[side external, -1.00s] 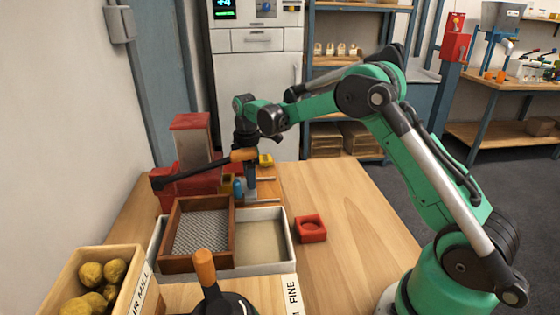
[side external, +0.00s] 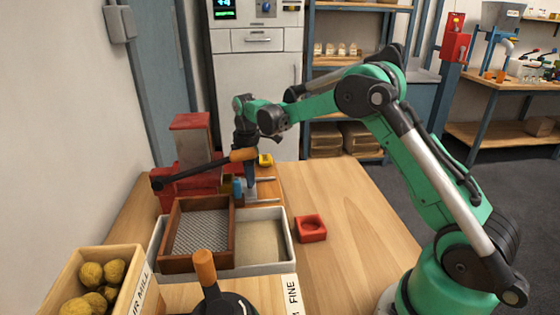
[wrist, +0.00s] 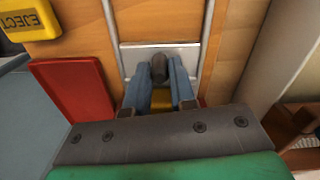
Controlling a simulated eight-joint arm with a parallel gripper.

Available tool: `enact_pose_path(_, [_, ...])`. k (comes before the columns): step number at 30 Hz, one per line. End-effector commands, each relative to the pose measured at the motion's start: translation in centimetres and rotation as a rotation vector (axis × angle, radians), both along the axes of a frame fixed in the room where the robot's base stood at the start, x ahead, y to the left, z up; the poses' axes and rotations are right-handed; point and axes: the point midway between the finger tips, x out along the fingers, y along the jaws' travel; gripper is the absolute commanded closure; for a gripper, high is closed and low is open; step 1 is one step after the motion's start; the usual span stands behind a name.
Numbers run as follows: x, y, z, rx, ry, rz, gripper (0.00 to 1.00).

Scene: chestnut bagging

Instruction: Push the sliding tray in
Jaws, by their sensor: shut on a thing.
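The sliding tray (wrist: 184,53) is a flat silver metal plate between two thin parallel rails on a wooden base in the wrist view. A dark rounded knob (wrist: 159,68) stands at its near edge. My gripper (wrist: 160,75) has its two blue-grey fingers shut on this knob, one on each side. In the side view my gripper (side external: 249,185) points down beside the red press, at the rails. The tray plate is small there and partly hidden by the fingers. Something yellow (wrist: 162,99) shows below the fingers in the wrist view.
A red press (side external: 188,145) with a long dark lever, its wooden grip (side external: 243,155) close to my wrist, stands at the left. A yellow EJECT button (wrist: 27,18) is nearby. A white bin (side external: 283,240), a wooden sieve (side external: 203,256) and a red block (side external: 310,229) lie nearer. The table's right side is clear.

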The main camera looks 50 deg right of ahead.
Motion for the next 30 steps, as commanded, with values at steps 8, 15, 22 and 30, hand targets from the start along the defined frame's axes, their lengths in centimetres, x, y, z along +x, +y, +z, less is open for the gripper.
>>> enact_pose_path(8, [0.0,0.0,0.0,0.000,0.000,0.000,1.00])
enact_pose_path(15, [0.0,0.0,0.0,0.000,0.000,0.000,1.00])
enact_pose_path(22, [0.0,0.0,0.1,0.000,0.000,0.000,1.00])
enact_pose_path(30, [2.0,2.0,0.0,0.000,0.000,0.003,1.00])
